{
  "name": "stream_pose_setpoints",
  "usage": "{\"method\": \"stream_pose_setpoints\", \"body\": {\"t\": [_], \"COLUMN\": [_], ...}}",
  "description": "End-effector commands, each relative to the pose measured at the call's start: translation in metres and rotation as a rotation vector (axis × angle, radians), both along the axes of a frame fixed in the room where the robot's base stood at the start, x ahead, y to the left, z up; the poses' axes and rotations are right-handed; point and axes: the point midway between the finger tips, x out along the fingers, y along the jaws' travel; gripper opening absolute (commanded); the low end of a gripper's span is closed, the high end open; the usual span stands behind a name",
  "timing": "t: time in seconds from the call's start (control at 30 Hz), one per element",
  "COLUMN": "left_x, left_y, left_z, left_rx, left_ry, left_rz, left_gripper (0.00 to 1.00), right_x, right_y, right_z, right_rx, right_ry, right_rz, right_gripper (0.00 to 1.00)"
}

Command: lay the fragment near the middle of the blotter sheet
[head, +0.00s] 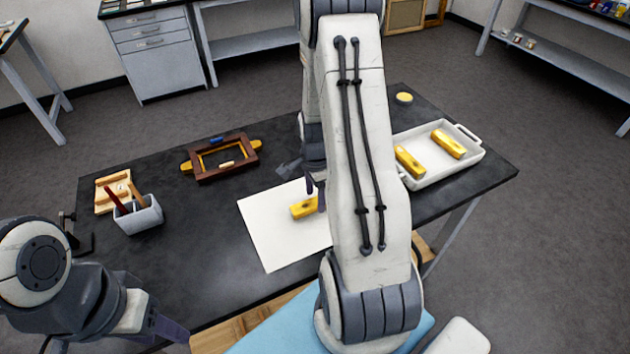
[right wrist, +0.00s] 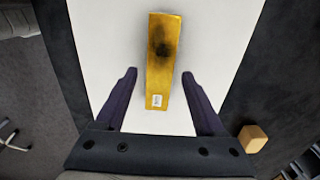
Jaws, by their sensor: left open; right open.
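A gold fragment (head: 303,208) lies flat on the white blotter sheet (head: 265,235), near its middle. In the right wrist view the fragment (right wrist: 163,70) shows a dark smudge and a small pale label, with white sheet (right wrist: 105,40) on both sides. My right gripper (head: 316,190) is open over the sheet. Its fingers (right wrist: 160,76) stand on either side of the fragment's near part, with a gap on each side. My right arm hides the sheet's right part in the head view. My left gripper (head: 172,332) is open and empty at the table's front left.
A white tray (head: 431,178) with two other gold pieces stands at the right. A brown wooden frame (head: 221,158), a grey pen holder (head: 140,215) and a wooden rack (head: 103,201) stand left. A small wooden block (right wrist: 252,138) sits beside the sheet. Dark table (head: 190,270) is clear front left.

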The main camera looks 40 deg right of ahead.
Motion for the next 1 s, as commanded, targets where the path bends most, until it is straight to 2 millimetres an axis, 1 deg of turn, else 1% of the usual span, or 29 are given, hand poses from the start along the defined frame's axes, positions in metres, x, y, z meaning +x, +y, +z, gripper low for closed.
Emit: {"method": "stream_pose_setpoints", "body": {"t": [0.3, 0.43, 0.5, 0.6, 0.83, 0.87, 0.93, 0.97, 1.0], "left_x": [0.0, 0.0, 0.0, 0.0, 0.0, 0.0, 0.0, 0.0, 0.0], "left_y": [0.0, 0.0, 0.0, 0.0, 0.0, 0.0, 0.0, 0.0, 0.0], "left_z": [-0.008, -0.01, -0.01, -0.01, -0.01, -0.01, -0.01, -0.01, -0.01], "left_rx": [0.0, 0.0, 0.0, 0.0, 0.0, 0.0, 0.0, 0.0, 0.0], "left_ry": [0.0, 0.0, 0.0, 0.0, 0.0, 0.0, 0.0, 0.0, 0.0], "left_rz": [0.0, 0.0, 0.0, 0.0, 0.0, 0.0, 0.0, 0.0, 0.0], "left_gripper": [0.5, 0.5, 0.5, 0.5, 0.5, 0.5, 0.5, 0.5, 0.5], "right_x": [0.001, 0.001, 0.001, 0.0, 0.0, 0.001, 0.004, 0.006, 0.007], "right_y": [-0.001, 0.0, 0.0, 0.0, 0.002, 0.005, 0.021, 0.032, 0.051], "right_z": [0.067, 0.09, 0.098, 0.106, 0.11, 0.111, 0.116, 0.119, 0.124], "right_rx": [-0.004, -0.003, -0.002, -0.001, 0.0, 0.0, 0.0, 0.001, 0.001], "right_ry": [-0.007, -0.004, -0.004, -0.002, 0.0, -0.001, -0.005, -0.007, -0.012], "right_rz": [0.0, 0.0, 0.0, 0.0, 0.009, 0.025, 0.107, 0.164, 0.262], "right_gripper": [0.71, 0.71, 0.71, 0.71, 0.71, 0.71, 0.71, 0.71, 0.71]}}
